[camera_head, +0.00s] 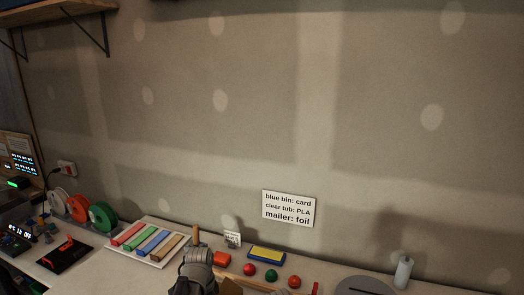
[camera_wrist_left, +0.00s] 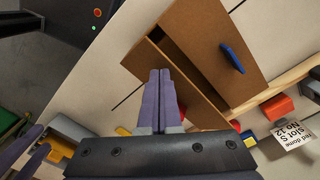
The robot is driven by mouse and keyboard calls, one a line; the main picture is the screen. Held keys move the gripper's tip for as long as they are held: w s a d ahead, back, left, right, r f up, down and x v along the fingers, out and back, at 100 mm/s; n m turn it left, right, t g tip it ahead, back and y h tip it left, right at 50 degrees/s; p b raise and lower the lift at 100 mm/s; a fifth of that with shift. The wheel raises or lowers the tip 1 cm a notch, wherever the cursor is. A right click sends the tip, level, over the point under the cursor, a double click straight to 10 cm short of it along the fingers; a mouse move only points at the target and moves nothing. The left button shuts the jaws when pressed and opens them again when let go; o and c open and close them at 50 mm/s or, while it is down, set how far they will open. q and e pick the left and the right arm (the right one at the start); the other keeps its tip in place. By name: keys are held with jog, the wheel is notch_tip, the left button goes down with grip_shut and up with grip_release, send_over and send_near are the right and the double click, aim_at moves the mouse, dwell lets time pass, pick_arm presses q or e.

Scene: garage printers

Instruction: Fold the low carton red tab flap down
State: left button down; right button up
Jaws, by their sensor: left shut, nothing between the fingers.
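In the left wrist view the brown carton (camera_wrist_left: 215,28) lies under my left gripper (camera_wrist_left: 160,72), with a dark gap at its upper left. A blue tab (camera_wrist_left: 232,58) sits on its upper right panel. A small red patch (camera_wrist_left: 182,112), perhaps the red tab, shows just right of the fingers, mostly hidden by them. The purple-grey fingers are shut together and empty, over the carton's left part; I cannot tell whether they touch it. In the head view only a brown corner of the carton (camera_head: 231,287) shows, right of my left arm.
In the head view an orange-red block (camera_head: 222,259), a blue-and-yellow pad (camera_head: 266,255), a green ball (camera_head: 271,275) and a grey disc (camera_head: 364,286) lie on the bench. A tray of coloured bars (camera_head: 183,262) stands left. A small card (camera_wrist_left: 292,137) stands near the carton.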

pick_arm(q)
jog(key=shift+f+b, duration=1.9)
dwell(0.8)
jog(key=shift+r, duration=0.15)
notch_tip(320, 180, up, 5)
jog(key=p, duration=0.5)
jog(key=s+d+f+n+y+b, duration=0.1)
jog(key=s+d+f+n+b, duration=0.1)
jog(key=s+d+n, duration=0.5)
jog(key=s+d, duration=0.3)
jog(key=s, duration=0.4)
jog(key=shift+s+d+f+n, duration=0.15)
jog(key=shift+d+f+n, duration=0.1)
jog(key=shift+f+n, duration=0.1)
